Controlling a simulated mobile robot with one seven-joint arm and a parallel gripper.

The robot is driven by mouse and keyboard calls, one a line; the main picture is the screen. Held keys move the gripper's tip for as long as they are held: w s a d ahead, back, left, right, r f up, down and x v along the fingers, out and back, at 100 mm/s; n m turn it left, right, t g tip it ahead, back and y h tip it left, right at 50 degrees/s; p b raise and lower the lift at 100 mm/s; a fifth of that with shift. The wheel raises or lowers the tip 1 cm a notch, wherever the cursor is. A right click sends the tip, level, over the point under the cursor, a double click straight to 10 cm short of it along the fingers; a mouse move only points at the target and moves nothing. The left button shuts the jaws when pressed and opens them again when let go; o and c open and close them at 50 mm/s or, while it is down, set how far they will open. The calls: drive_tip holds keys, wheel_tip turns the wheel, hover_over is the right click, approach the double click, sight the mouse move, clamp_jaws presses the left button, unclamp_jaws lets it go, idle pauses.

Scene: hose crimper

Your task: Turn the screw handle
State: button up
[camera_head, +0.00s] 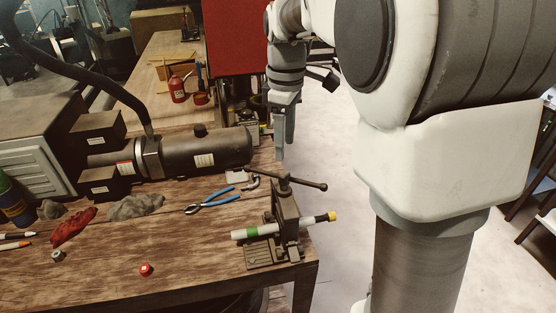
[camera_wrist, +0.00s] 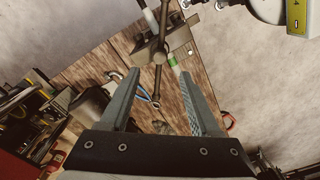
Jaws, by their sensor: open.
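The hose crimper (camera_head: 286,212) stands at the table's front right corner, with a hose (camera_head: 258,231) with green and yellow bands lying through it. Its dark screw handle (camera_head: 300,182) is a T-bar on top, running left to right in the head view. My gripper (camera_head: 281,153) points down just above and behind the handle, open and empty. In the wrist view the handle (camera_wrist: 158,68) runs between the open fingers of my gripper (camera_wrist: 158,74), apart from both. The crimper body (camera_wrist: 178,41) lies beyond the fingertips.
Blue-handled pliers (camera_head: 217,197), a grey cloth (camera_head: 135,206), a red cloth (camera_head: 72,227) and a small red object (camera_head: 146,270) lie on the wooden table (camera_head: 200,270). A large metal cylinder (camera_head: 205,152) lies left of my gripper. Open floor is to the right.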

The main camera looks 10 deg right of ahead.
sight(284, 173)
wheel_tip(284, 173, down, 8)
drive_tip(key=shift+c, duration=0.2)
clamp_jaws()
idle(0.4)
idle(1.1)
